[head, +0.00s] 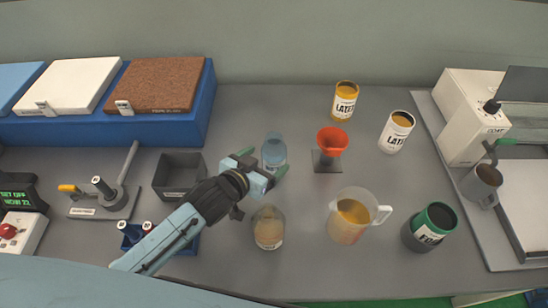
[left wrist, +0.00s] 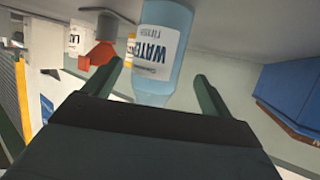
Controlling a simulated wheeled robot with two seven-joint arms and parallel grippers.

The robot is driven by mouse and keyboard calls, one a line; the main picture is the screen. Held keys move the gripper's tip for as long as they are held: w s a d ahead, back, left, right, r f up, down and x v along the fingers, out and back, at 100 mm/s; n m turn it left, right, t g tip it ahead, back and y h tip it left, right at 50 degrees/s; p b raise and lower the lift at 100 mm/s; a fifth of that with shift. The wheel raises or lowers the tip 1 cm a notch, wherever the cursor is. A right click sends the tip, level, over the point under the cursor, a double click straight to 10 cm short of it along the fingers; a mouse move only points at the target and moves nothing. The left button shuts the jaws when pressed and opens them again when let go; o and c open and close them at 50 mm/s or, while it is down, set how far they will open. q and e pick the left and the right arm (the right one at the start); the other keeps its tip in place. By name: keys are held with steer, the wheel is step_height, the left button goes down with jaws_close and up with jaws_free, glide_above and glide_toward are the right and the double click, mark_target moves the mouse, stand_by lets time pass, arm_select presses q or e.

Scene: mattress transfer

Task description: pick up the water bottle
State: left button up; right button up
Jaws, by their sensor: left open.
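The water bottle (head: 273,150) is a translucent blue bottle standing on the grey table, near its middle. In the left wrist view the bottle (left wrist: 160,55) shows a white label reading WATER. My left gripper (head: 264,163) is open, with its green fingertips beside the near side of the bottle. In the left wrist view the bottle stands between the two spread fingers (left wrist: 158,85), with a gap visible toward each. My right gripper is not in view.
A red funnel on a stand (head: 332,143) is right of the bottle. A clear jar (head: 268,228) and a measuring jug (head: 349,216) stand nearer. A dark open box (head: 179,176) is at left. Blue mattress racking (head: 180,128) lies back left. Table behind the bottle is clear.

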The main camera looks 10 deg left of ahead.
arm_select(q)
steer(key=x, duration=0.4)
steer(key=shift+w+d, duration=0.15)
steer(key=shift+d, duration=0.15)
steer(key=shift+r, duration=0.1)
steer(key=c, duration=1.3)
steer(key=shift+r, duration=0.1)
steer(key=shift+r+p, duration=0.6)
steer(key=shift+r, duration=4.25)
